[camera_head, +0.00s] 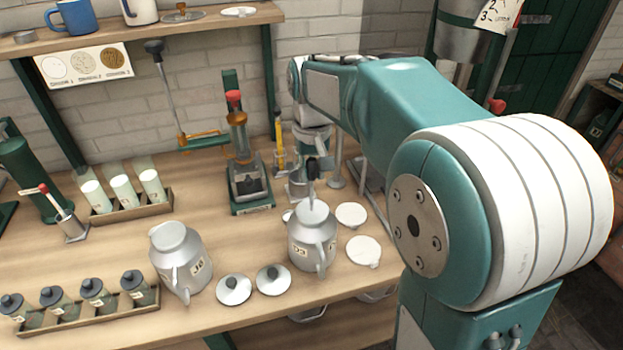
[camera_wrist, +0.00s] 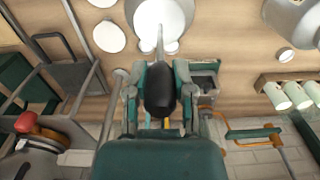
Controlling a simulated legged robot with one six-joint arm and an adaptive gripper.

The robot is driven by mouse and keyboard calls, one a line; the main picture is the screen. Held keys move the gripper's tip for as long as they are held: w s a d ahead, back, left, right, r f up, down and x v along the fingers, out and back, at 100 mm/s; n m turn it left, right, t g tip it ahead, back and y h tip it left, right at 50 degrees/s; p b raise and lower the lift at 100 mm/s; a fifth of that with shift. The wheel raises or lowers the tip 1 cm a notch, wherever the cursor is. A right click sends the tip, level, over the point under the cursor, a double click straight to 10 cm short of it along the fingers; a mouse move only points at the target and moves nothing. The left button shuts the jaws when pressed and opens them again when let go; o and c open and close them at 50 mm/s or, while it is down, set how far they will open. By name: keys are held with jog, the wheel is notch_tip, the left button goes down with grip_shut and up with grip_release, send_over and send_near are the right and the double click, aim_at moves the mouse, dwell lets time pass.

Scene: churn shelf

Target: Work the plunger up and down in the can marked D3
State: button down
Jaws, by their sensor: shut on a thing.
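The can marked D3 (camera_head: 311,246) is a grey metal can with a side handle, standing upright on the wooden bench. The plunger has a black grip (camera_wrist: 159,92) and a thin pale rod. The rod runs down to the mouth of D3, which is a pale round shape (camera_wrist: 158,14) in the wrist view. My gripper (camera_wrist: 157,80) is shut on the plunger's black grip, with a finger on either side. In the head view the plunger (camera_head: 311,170) stands above the can. The plunger's lower end is hidden inside the can.
A second can marked J6 (camera_head: 181,262) stands to the left, with two lids (camera_head: 234,289) (camera_head: 273,279) between the cans. Pale discs (camera_head: 363,251) lie right of D3. A small green press (camera_head: 248,180) stands behind. A jar rack (camera_head: 90,307) is at front left.

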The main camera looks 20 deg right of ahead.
notch_tip(320, 180, up, 15)
dwell(1.3)
dwell(1.7)
